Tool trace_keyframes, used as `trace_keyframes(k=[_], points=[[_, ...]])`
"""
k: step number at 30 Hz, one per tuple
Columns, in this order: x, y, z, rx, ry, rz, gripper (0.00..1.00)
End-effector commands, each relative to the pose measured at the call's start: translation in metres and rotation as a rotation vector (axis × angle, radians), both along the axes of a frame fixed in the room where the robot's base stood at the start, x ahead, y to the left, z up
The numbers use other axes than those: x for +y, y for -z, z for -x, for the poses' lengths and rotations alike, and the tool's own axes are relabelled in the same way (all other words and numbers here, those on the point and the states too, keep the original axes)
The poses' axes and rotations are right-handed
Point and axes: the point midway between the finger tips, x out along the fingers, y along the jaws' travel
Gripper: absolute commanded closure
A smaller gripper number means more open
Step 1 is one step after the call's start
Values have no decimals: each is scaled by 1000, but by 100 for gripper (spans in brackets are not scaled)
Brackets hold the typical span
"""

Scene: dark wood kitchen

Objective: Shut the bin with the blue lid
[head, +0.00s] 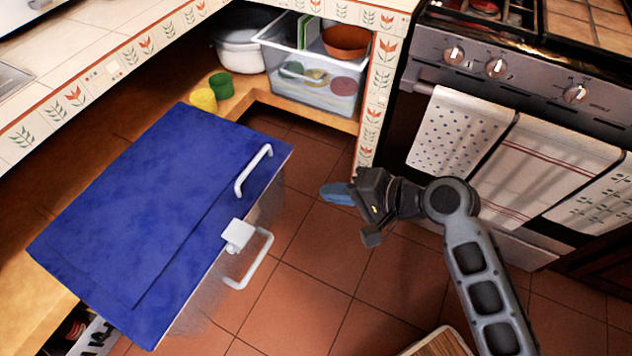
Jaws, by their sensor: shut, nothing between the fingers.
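The bin has a blue lid (150,215) that lies flat over its top, as far as this view shows. A white handle (253,170) stands on the lid near its right edge. A white latch piece (238,235) sits at the front edge, and another white handle (262,262) is on the bin's clear front wall (215,305). My gripper (338,194) is to the right of the bin, above the tiled floor, pointing left toward the lid. It is shut and empty, apart from the bin.
An oven with hanging towels (535,165) stands at the right. A clear box (315,80) with bowls, a white pot (238,50), and green and yellow cups (220,84) sit on the low shelf behind. A wooden edge (440,343) shows at the bottom.

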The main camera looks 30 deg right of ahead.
Motion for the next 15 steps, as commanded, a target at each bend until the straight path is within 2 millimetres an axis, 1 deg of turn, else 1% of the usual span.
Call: trace_keyframes(k=[12, 15], points=[[38, 40, -56, 0, -2, 2, 100], [47, 46, -69, -2, -1, 3, 100]])
